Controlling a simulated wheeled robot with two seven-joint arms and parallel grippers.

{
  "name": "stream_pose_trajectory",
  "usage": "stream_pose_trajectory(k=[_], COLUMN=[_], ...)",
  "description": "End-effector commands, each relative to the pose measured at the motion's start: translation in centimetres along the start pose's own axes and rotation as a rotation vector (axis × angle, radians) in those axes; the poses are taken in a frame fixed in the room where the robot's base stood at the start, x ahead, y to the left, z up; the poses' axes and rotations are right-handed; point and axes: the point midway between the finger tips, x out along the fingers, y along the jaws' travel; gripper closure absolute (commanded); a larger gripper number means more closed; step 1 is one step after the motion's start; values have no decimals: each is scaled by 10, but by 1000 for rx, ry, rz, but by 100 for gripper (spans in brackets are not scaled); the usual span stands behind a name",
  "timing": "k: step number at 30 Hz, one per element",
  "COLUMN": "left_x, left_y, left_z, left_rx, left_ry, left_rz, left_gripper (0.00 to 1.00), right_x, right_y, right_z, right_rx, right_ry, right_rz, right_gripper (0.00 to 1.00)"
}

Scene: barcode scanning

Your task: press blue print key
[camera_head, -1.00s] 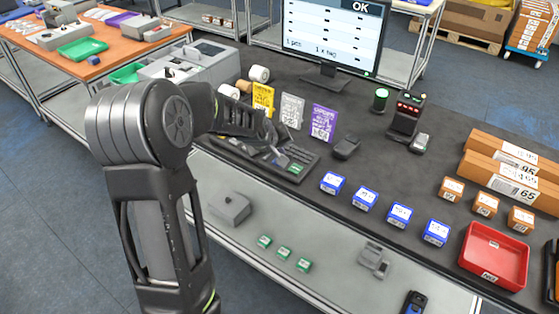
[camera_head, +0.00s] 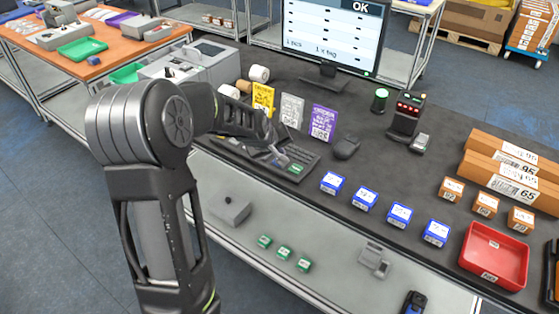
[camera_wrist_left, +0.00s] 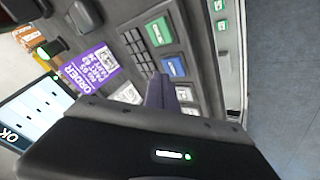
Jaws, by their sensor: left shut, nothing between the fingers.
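The blue print key (camera_wrist_left: 174,67) shows in the left wrist view on a dark key panel, beside a larger green key (camera_wrist_left: 159,31). My left gripper (camera_wrist_left: 160,90) is shut and empty. Its fingertips appear just beside the blue key in that view; I cannot tell whether they touch it. In the head view, my left gripper (camera_head: 271,139) hangs over the black keyboard (camera_head: 306,157) and hides much of it. The green key (camera_head: 296,168) shows at the keyboard's near right end. The blue key is not clear there. My right gripper is not in view.
Yellow, white and purple cards (camera_head: 323,122) stand behind the keyboard. A black mouse (camera_head: 346,146) lies to its right. Several blue boxes (camera_head: 365,198) line the front edge of the dark table, with a red tray (camera_head: 493,254) at right. A monitor (camera_head: 333,35) stands behind.

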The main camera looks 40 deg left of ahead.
Motion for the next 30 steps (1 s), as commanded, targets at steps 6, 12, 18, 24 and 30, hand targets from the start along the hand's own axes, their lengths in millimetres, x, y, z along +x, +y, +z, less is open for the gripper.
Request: stream_pose_trajectory(k=[6, 12, 18, 24, 30], left_x=[5, 7, 7, 7, 10], left_y=[-3, -4, -4, -4, -5], left_z=[3, 4, 4, 4, 5], left_rx=[0, 0, 0, 0, 0], left_ry=[0, 0, 0, 0, 0], left_rz=[0, 0, 0, 0, 0], left_gripper=[100, 100, 100, 100, 100], right_x=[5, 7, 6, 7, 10], right_y=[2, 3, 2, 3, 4], right_z=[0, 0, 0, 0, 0], right_rx=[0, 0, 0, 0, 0], right_ry=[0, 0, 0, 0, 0], right_rz=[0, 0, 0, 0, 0], right_gripper=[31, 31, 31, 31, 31])
